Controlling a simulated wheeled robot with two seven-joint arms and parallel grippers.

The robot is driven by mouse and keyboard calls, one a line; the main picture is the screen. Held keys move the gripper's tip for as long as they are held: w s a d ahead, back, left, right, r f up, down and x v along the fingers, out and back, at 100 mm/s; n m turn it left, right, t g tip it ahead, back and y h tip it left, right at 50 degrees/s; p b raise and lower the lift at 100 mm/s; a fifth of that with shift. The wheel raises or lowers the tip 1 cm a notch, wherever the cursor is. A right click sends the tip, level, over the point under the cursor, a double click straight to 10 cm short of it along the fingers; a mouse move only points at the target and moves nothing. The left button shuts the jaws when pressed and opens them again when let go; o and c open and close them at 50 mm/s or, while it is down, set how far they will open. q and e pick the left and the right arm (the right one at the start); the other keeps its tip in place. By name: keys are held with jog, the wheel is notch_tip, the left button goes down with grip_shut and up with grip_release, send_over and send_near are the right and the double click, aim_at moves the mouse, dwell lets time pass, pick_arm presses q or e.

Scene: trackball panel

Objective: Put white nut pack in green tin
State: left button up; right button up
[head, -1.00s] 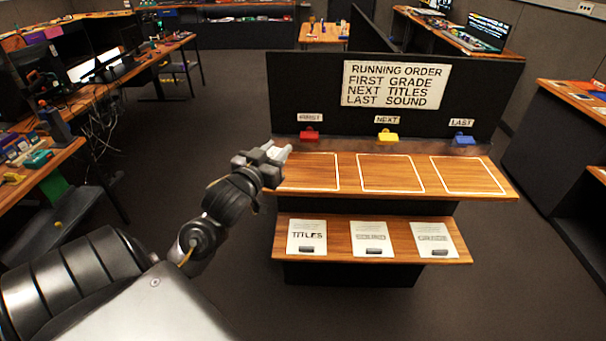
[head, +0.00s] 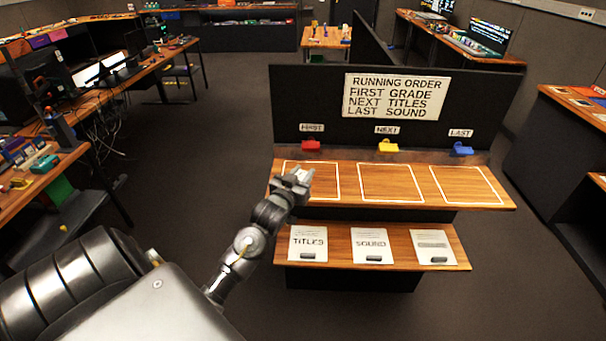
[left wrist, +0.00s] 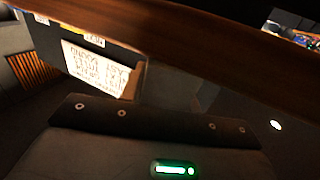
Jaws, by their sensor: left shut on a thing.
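I make out neither a white nut pack nor a green tin in these views. My left gripper (head: 300,177) is over the near-left edge of the upper wooden shelf (head: 350,197), by the left white outline. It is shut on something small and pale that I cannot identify. Three white cards rest on the lower shelf below and to the right of it: a TITLES card (head: 308,255), a SOUND card (head: 372,257) and a third card (head: 433,258) whose word is unreadable. The left wrist view does not clearly show the fingertips or what they hold. My right gripper is not in view.
A black panel carries a RUNNING ORDER sign (head: 391,97), also in the left wrist view (left wrist: 95,68). Red (head: 310,146), yellow (head: 388,146) and blue (head: 462,149) clips stand below it. The outlined spaces look empty. A cluttered desk (head: 40,180) is at left; floor between is clear.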

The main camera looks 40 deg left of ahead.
pick_arm(q)
jog(key=shift+f, duration=0.35)
jog(key=shift+f, duration=0.15)
jog(key=o, duration=1)
jog(key=shift+c, duration=0.2)
jog(key=b+v, duration=0.3)
jog(key=v, duration=0.9)
